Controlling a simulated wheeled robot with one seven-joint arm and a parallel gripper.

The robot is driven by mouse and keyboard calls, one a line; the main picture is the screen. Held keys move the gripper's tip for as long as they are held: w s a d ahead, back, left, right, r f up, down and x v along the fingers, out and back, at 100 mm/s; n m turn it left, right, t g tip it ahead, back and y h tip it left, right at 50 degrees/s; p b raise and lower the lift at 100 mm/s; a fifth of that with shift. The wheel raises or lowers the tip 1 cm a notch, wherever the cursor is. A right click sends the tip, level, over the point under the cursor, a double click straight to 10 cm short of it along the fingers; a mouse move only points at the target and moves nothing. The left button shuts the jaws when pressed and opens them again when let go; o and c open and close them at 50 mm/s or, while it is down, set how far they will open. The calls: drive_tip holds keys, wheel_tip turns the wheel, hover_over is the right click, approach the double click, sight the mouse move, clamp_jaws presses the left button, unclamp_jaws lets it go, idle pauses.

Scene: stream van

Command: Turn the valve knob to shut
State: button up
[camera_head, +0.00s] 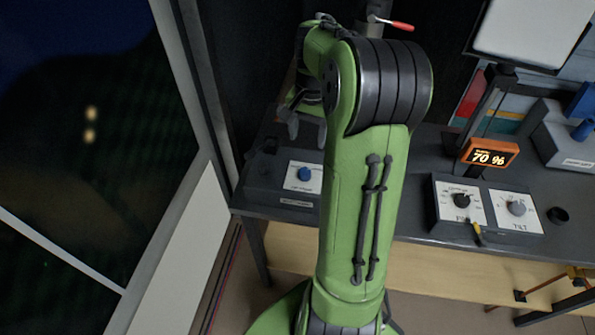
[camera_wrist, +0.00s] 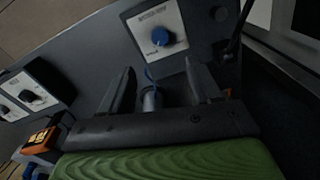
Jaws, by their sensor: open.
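A round blue knob (camera_head: 305,174) sits on a white label plate on a dark panel at the left of the desk. The wrist view shows this blue knob (camera_wrist: 161,37) past my fingertips, with small print I cannot read. A red-handled lever (camera_head: 400,25) on a dark upright fitting shows at the top of the head view. I cannot tell from the lettering which one is the valve. My gripper (camera_head: 303,125) is open above the blue knob's panel, partly hidden behind my green arm. In the wrist view my open gripper (camera_wrist: 159,68) is apart from the blue knob.
A control box with a black knob (camera_head: 462,200) and a grey knob (camera_head: 516,208) stands to the right. Behind it is an orange-framed display (camera_head: 489,153) reading 70 %. A small grey cylinder (camera_wrist: 151,98) shows between my fingers. A window lies at the left.

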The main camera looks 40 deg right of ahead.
sight(305, 172)
drive_tip(key=f+b, duration=0.1)
drive_tip(key=f, duration=0.5)
drive_tip(key=f+b, duration=0.2)
drive_tip(key=f, duration=0.5)
drive_tip(key=shift+w+a+f, duration=0.1)
drive_tip(key=shift+w+f, duration=0.1)
drive_tip(key=shift+f, duration=0.1)
drive_tip(key=shift+c, duration=0.4)
drive_tip(key=shift+r, duration=0.1)
drive_tip(key=c, duration=1)
